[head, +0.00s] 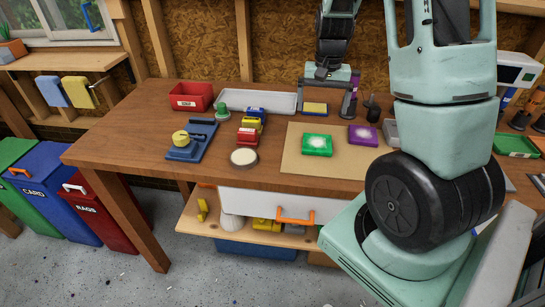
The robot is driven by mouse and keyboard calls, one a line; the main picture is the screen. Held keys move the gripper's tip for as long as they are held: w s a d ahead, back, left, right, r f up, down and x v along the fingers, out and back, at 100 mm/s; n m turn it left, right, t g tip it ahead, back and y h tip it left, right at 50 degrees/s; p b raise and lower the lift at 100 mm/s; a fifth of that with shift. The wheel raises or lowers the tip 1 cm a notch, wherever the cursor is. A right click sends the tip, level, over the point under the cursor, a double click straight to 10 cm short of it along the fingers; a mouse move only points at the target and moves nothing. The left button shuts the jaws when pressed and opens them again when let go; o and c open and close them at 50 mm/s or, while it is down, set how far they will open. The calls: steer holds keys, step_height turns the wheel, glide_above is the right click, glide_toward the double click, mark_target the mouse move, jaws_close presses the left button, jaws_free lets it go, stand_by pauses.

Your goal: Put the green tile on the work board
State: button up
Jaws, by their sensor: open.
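The green tile (317,145), a flat square with a pale speckled patch on top, lies on the tan work board (300,171) on the bench. A similar purple tile (363,136) lies to its right, near the board's back edge. My gripper (326,94) is at the back of the bench, behind the green tile and apart from it. It is open, and I see nothing held in it. My arm covers the right part of the board.
A yellow-topped block (314,109) lies just below my gripper in the picture. Left of the board are a round pale disc (244,157), small red and yellow items, and a blue fixture (190,142). A white tray (258,101) and red bin (191,96) stand behind. The board's front-left is clear.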

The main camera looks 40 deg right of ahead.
steer(key=a+r+n+y, duration=0.15)
steer(key=a+n, duration=0.25)
steer(key=a, duration=0.7)
steer(key=a+r+n+h, duration=0.1)
steer(key=a+r+n, duration=0.15)
steer(key=a, duration=0.85)
steer(key=s+a+r+n, duration=0.1)
steer(key=s+a+n, duration=1)
steer(key=s+a, duration=0.6)
steer(key=shift+a+r, duration=0.15)
steer(key=shift+a, duration=0.6)
steer(key=shift+d, duration=0.1)
